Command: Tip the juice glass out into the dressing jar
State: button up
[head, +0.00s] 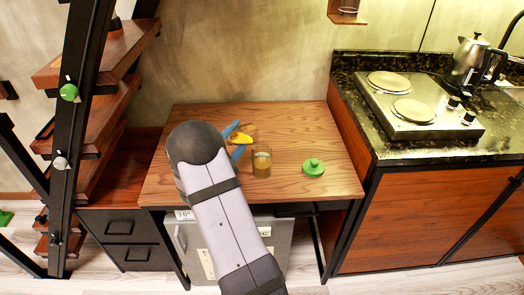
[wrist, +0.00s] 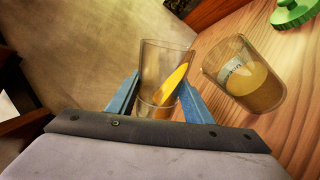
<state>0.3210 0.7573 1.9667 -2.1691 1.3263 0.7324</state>
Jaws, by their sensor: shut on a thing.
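My gripper (wrist: 160,95) is shut on the clear juice glass (wrist: 152,58), with one blue finger on each side of it. The glass holds yellow-orange juice, lying slanted along its right wall in the wrist view. The glass is tilted towards the dressing jar (wrist: 245,75); no stream shows. In the head view my gripper (head: 238,141) is just behind and left of the dressing jar (head: 262,162), where the yellow juice shows but the glass walls are hard to make out. The jar stands upright and open on the table, with amber liquid inside and a label.
A green lid (head: 314,167) lies on the wooden table (head: 310,125) right of the jar; it also shows in the wrist view (wrist: 295,12). A counter with a hob (head: 418,100) and kettle (head: 472,62) stands right, stairs (head: 100,60) left. The table's back right is clear.

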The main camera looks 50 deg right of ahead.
aim_at(238, 133)
jog(key=shift+r+m+p, duration=0.35)
jog(key=shift+r+m, duration=0.2)
jog(key=shift+m, duration=0.25)
jog(key=shift+s+d+r+m+b, duration=0.2)
jog(key=shift+s+r+m+b, duration=0.3)
jog(key=shift+m+b, duration=0.6)
dwell(0.6)
jog(key=shift+s+d+r+m+b, duration=0.1)
jog(key=shift+s+r+m+b, duration=0.35)
jog(key=shift+b, duration=1.1)
jog(key=shift+w+p, duration=0.25)
jog(key=shift+p, duration=0.35)
jog(key=shift+w+n+p, duration=0.1)
jog(key=shift+n+p, duration=0.45)
jog(key=shift+p, duration=0.6)
jog(key=shift+w+a+f+n+p, duration=0.2)
jog(key=shift+w+f+n+p, duration=0.3)
jog(key=shift+f+n+p, duration=0.3)
jog(key=shift+s, duration=0.1)
jog(key=shift+f, duration=0.1)
